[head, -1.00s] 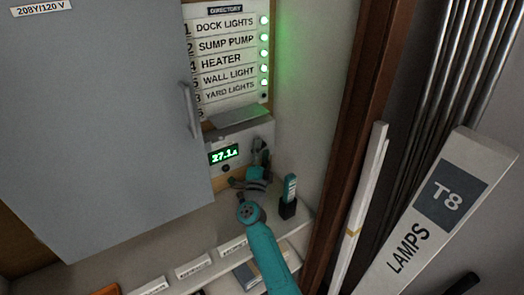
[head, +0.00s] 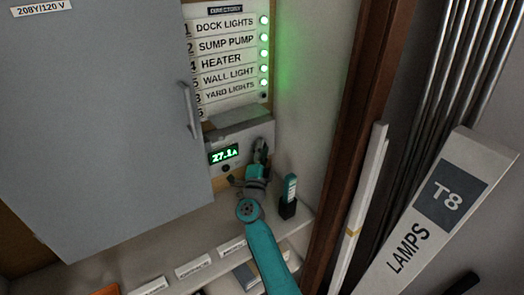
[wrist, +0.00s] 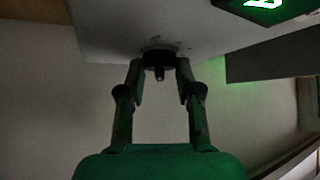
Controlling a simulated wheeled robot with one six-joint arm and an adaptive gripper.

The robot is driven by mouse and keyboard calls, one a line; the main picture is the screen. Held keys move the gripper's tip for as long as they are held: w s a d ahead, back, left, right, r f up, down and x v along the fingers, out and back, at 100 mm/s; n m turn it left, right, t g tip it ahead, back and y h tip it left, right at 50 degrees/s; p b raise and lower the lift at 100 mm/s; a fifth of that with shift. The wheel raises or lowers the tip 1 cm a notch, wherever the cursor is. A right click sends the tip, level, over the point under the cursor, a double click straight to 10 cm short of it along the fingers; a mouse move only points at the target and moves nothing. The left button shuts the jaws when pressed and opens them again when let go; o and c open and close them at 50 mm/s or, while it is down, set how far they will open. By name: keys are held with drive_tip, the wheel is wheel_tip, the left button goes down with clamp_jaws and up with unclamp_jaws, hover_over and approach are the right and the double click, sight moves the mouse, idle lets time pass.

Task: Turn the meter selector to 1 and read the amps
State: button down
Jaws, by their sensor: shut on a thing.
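The meter panel (head: 208,175) is light grey, below the directory labels. Its green display (head: 224,154) reads 27.1 A in the head view; an edge of it shows at the top right of the wrist view (wrist: 262,4). My gripper (head: 260,147) is at the panel, right of the display. In the wrist view its fingers stand either side of a dark round selector knob (wrist: 158,60) and are shut on it. The knob is hidden behind my gripper in the head view, and I cannot read its number or marks.
A grey cabinet door (head: 100,120) with a handle stands at the left. A teal device (head: 290,188) stands in a black holder on the shelf, close right of my arm. A directory (head: 226,60) with green lamps is above. A lamp box (head: 425,220) is at the right.

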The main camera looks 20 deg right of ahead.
drive_tip(key=shift+r+m+g+y, duration=0.15)
drive_tip(key=shift+m+g+y, duration=0.15)
drive_tip(key=shift+m+g, duration=1.05)
drive_tip(key=shift+r+m+g+y, duration=0.1)
drive_tip(key=shift+m+g+y, duration=0.2)
drive_tip(key=shift+m+g, duration=1.05)
drive_tip(key=shift+m, duration=0.3)
drive_tip(key=c, duration=0.8)
unclamp_jaws()
drive_tip(key=shift+v, duration=3.75)
drive_tip(key=shift+s, duration=0.15)
